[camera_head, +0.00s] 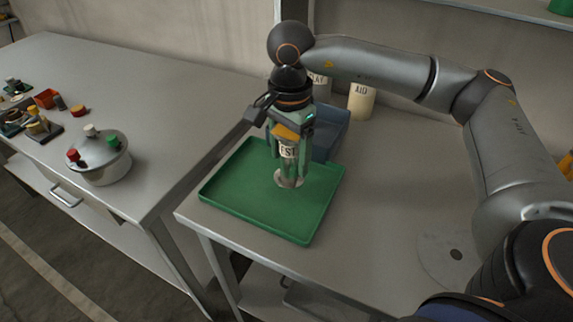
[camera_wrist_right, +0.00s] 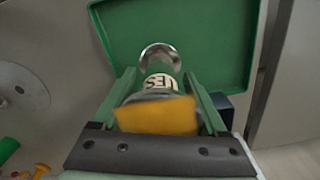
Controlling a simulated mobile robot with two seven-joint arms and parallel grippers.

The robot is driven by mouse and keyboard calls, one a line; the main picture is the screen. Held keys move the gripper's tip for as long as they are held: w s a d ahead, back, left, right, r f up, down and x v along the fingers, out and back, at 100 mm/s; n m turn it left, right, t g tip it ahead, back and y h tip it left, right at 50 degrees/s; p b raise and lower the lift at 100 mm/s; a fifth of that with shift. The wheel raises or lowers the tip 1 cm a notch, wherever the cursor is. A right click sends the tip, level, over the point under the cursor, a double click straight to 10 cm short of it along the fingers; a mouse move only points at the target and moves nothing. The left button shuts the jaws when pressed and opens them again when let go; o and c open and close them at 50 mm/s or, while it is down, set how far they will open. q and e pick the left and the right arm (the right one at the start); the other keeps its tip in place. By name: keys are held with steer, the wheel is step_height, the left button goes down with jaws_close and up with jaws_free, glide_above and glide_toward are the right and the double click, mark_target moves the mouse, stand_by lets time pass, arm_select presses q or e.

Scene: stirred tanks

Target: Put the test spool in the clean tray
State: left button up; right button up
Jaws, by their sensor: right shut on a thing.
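The test spool (camera_head: 288,151) is a metal piece with a flanged end and a white label whose visible letters read like "EST". It is upright over the green tray (camera_head: 240,205), its lower flange at or just above the tray floor; I cannot tell if it touches. My right gripper (camera_head: 291,160) points down and is shut on the spool. The right wrist view shows the spool (camera_wrist_right: 160,80) between the green fingers (camera_wrist_right: 160,98), with the tray (camera_wrist_right: 225,40) beyond and an orange-yellow piece in front. My left gripper is not in view.
A blue bin (camera_head: 330,135) stands behind the tray. A cream container (camera_head: 361,100) marked "AID" stands at the back, with another labelled one partly hidden. The left bench holds a metal pot (camera_head: 100,160) with coloured caps and several small parts. The bench right of the tray is mostly clear.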

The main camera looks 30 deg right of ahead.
mark_target(287, 168)
steer(key=shift+w+f, duration=0.25)
steer(key=shift+f, duration=0.05)
steer(key=f, duration=0.3)
steer(key=shift+w+f, duration=0.2)
steer(key=shift+f, duration=0.1)
steer(key=shift+f, duration=0.25)
steer(key=o, duration=1.5)
steer(key=shift+r, duration=0.1)
steer(key=shift+r, duration=0.1)
